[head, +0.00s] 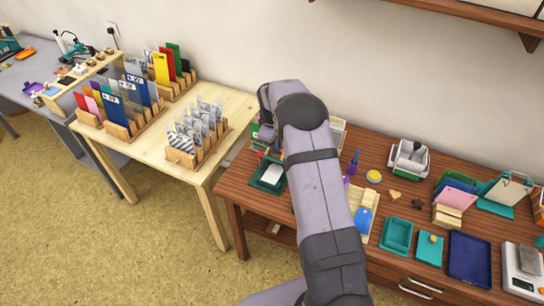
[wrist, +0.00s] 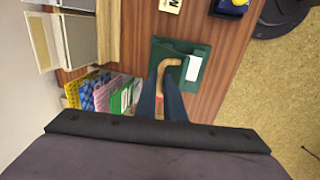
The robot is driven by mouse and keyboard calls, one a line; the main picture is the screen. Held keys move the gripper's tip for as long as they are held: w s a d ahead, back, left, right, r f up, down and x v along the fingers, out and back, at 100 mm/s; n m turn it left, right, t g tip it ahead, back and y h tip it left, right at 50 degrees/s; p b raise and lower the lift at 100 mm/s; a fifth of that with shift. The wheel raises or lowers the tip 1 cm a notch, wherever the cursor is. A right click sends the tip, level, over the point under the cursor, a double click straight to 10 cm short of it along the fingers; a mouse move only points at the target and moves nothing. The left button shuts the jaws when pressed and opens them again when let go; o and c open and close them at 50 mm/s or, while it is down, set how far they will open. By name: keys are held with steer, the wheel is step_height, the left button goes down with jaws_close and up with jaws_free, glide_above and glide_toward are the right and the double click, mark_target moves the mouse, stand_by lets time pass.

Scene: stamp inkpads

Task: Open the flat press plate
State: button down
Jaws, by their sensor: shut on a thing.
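A dark green flat press (wrist: 160,49) lies on the brown table, with a white rectangle (wrist: 194,68) on its right part in the wrist view. A tan, hook-shaped handle (wrist: 171,63) rises from it. My gripper (wrist: 163,88) has its two dark fingers shut on this handle. In the head view the press (head: 262,182) shows left of my arm, with a white sheet on it. My arm hides the fingers there. I cannot tell how far the plate is tilted.
Upright patterned cards (wrist: 103,92) stand close left of my fingers in the wrist view. A blue and yellow item (wrist: 230,7) sits at the table's far edge. In the head view, teal trays (head: 396,236) and a navy tray (head: 470,258) lie right of my arm.

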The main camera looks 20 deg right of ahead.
steer(key=w+d+f+b, duration=0.1)
steer(key=w+d, duration=0.4)
steer(key=shift+d+f, duration=0.2)
steer(key=shift+d, duration=0.15)
steer(key=shift+w, duration=0.1)
stand_by(0.3)
steer(key=c, duration=1.9)
jaws_free()
steer(key=shift+w, duration=0.1)
steer(key=shift+o, duration=0.2)
steer(key=shift+r, duration=0.15)
steer(key=shift+w, duration=0.1)
steer(key=b+v, duration=0.2)
steer(key=v, duration=0.5)
steer(key=shift+r, duration=0.2)
